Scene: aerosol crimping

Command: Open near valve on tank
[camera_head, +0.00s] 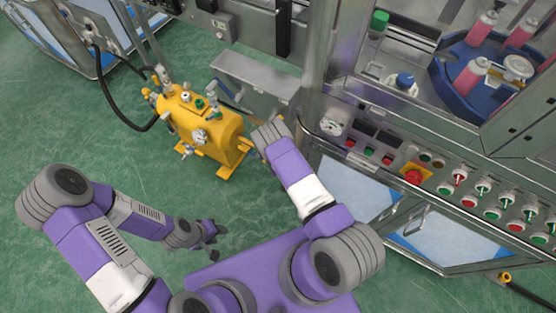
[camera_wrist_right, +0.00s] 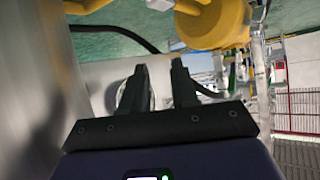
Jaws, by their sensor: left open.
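The yellow tank (camera_head: 222,128) stands on the green floor left of the machine, with several metal valves and fittings on it. A valve with a round handle (camera_head: 200,137) is on its front side; another fitting (camera_head: 213,115) stands up at its top right. I cannot tell which one is the near valve. My right gripper is at the tank's right end, its fingers mostly hidden in the head view. In the right wrist view its two fingers (camera_wrist_right: 158,88) are apart and empty, with the tank (camera_wrist_right: 215,27) beyond them. My left gripper (camera_head: 214,233) is open and empty, well below the tank.
The machine's control panel (camera_head: 440,185), with several buttons and a red emergency stop, is to the right. A grey metal shelf (camera_head: 255,78) is behind the tank. A black hose (camera_head: 118,110) curves left of it.

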